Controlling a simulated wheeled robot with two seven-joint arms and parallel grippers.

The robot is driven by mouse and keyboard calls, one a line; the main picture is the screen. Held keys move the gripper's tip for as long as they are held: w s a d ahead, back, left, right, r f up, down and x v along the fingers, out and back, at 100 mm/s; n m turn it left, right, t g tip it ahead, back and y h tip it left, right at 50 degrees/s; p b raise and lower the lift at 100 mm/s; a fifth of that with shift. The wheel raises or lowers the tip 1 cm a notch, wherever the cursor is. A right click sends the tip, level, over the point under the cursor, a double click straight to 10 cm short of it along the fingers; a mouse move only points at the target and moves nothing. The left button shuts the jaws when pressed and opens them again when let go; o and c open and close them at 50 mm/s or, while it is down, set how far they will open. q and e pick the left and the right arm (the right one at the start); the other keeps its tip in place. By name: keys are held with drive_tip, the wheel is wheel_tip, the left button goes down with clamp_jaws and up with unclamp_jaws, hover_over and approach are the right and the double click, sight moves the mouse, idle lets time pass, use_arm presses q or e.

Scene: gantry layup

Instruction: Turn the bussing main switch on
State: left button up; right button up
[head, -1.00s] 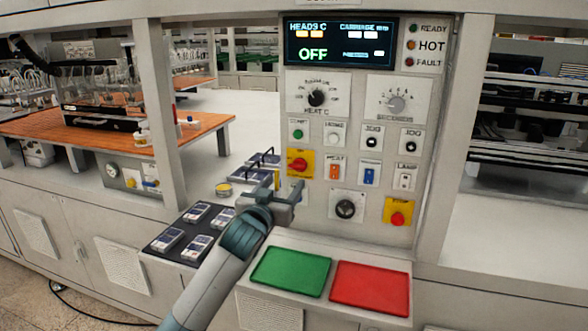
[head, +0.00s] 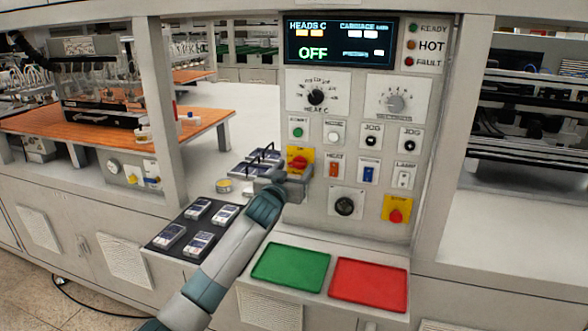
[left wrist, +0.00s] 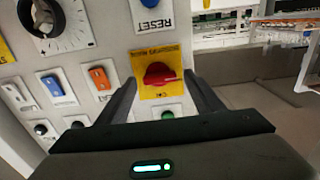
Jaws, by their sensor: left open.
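The main switch is a red rotary knob on a yellow plate (head: 300,160) on the control panel. In the left wrist view, which is upside down, the red knob (left wrist: 160,73) lies between the two fingers, with its handle roughly crosswise. My left gripper (head: 291,178) is open and empty, just in front of the panel. Its fingers stand on either side of the yellow plate in the wrist view; I cannot tell whether they touch anything. In the head view the gripper partly covers the plate's lower part. My right gripper is out of view.
Rocker switches for heat and lamp (head: 403,176) sit right of the plate, with a black knob (head: 345,207) below. A red button on a yellow plate (head: 396,209) is lower right. Green (head: 290,270) and red (head: 368,285) trays lie below. The display (head: 340,41) reads OFF.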

use_arm(q)
drive_tip(key=shift+c, duration=0.6)
drive_tip(key=c, duration=0.9)
